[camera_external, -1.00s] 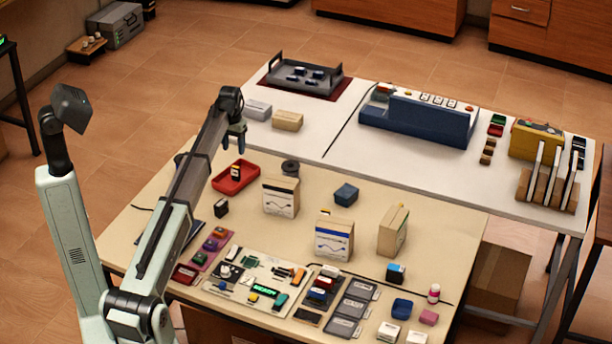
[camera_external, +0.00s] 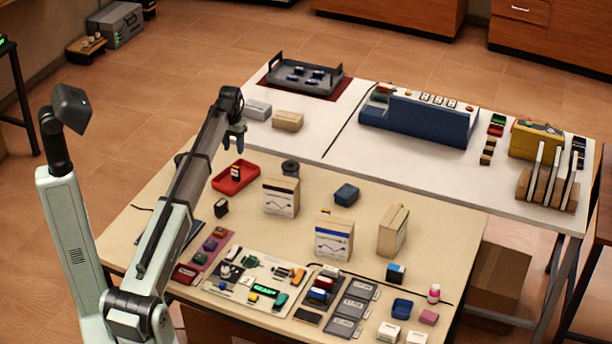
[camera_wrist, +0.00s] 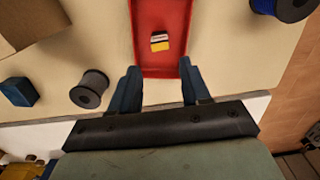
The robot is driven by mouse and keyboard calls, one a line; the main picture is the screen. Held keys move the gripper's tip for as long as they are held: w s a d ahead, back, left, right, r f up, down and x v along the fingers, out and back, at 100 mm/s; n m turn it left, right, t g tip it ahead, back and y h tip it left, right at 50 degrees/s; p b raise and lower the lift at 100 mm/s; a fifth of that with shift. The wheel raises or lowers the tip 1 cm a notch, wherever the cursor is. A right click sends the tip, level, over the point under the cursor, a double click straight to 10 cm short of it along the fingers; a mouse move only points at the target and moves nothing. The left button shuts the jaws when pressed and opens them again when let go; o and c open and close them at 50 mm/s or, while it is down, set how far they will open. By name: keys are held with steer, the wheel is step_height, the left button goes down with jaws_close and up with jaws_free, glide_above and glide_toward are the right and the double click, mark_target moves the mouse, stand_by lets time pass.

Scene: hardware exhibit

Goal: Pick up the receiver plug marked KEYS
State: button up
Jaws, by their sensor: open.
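My gripper (camera_external: 236,138) is open and empty, above the far left of the beige table. In the wrist view, my gripper's (camera_wrist: 158,82) two blue fingers stand apart on either side of the near end of a red tray (camera_wrist: 144,62). A small plug-like block (camera_wrist: 160,42) with white, yellow and dark bands lies in the tray, beyond the fingertips and between their lines. The external view also shows this block (camera_external: 236,173) in the red tray (camera_external: 250,182). Its lettering is too small to read, so I cannot tell whether it is marked KEYS.
A dark spool (camera_external: 290,168) and a carton (camera_external: 281,197) stand right of the tray. Several coloured plugs lie around a board (camera_external: 240,262) at the table's front. A white table (camera_external: 330,120) adjoins behind.

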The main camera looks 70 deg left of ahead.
steer(key=w+d+m, duration=0.4)
steer(key=w+d, duration=1.6)
steer(key=w, duration=0.2)
step_height(320, 180, up, 3)
steer(key=n, duration=0.3)
glide_above(402, 206)
step_height(402, 206, down, 9)
steer(key=shift+r, duration=0.2)
steer(key=shift+s+a+f, duration=0.1)
steer(key=shift+s+f, duration=0.05)
steer(key=shift+f, duration=1.2)
steer(key=shift+s+a+f, duration=0.1)
steer(key=shift+f, duration=1.25)
jaws_close()
